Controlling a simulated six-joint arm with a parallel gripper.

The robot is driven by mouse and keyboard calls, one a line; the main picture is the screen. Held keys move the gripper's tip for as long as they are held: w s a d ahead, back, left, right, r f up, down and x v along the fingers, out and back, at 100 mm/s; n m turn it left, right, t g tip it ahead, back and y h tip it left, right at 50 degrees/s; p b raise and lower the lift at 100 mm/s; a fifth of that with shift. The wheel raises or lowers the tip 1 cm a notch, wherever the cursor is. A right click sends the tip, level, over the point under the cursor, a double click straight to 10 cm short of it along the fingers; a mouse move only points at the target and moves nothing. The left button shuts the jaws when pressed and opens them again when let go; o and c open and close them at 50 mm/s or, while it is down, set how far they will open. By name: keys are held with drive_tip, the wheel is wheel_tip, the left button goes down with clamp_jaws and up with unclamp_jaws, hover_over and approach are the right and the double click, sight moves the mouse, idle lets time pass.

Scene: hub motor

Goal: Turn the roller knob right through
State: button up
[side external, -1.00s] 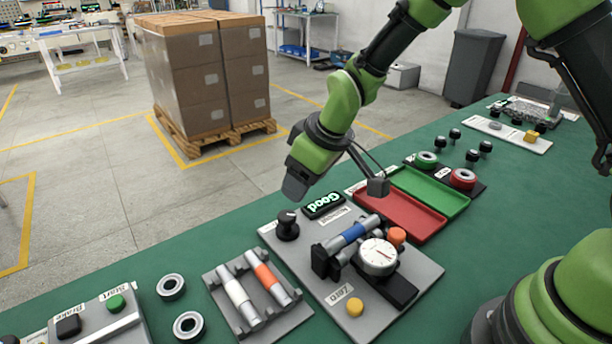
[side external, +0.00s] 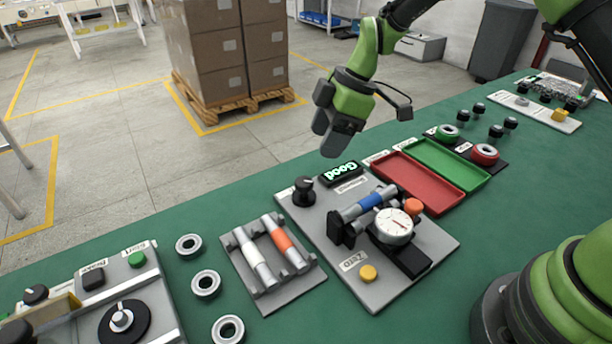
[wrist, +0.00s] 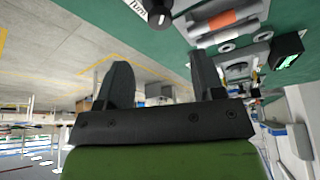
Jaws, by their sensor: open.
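The roller knob (side external: 304,192) is a black knob with a light mark, standing upright on the grey gauge plate (side external: 345,268) left of the lit "Good" display (side external: 342,173). It also shows at the top of the wrist view (wrist: 158,14), beside a label reading "Turn". A roller with a blue band (side external: 370,200) lies in the black holder beside the round dial gauge (side external: 394,227). My gripper (side external: 327,143) is in the air above and beyond the knob, clear of it. In the wrist view its two dark fingers (wrist: 160,62) stand apart with nothing between them.
A red tray (side external: 420,184) and a green tray (side external: 450,166) lie to the right. A rack (side external: 268,290) with a white-banded and an orange-banded roller lies left of the plate. A yellow "Zero" button (side external: 368,273) sits at the plate's front. Loose rings lie farther left.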

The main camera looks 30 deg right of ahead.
sight(304, 181)
drive_tip(key=x, duration=0.9)
drive_tip(key=shift+a+f, duration=0.15)
drive_tip(key=shift+f, duration=0.25)
drive_tip(key=shift+c, duration=0.2)
drive_tip(key=c, duration=0.9)
drive_tip(key=shift+o, duration=0.2)
drive_tip(key=m, duration=0.2)
drive_tip(key=m+t+h, duration=0.1)
drive_tip(key=m, duration=0.2)
drive_tip(key=shift+t, duration=0.3)
drive_tip(key=shift+a+m+t+h, duration=0.1)
drive_tip(key=shift+m+t+h, duration=0.4)
drive_tip(key=shift+m, duration=1.4)
drive_tip(key=shift+m+h, duration=0.3)
drive_tip(key=shift+m, duration=0.2)
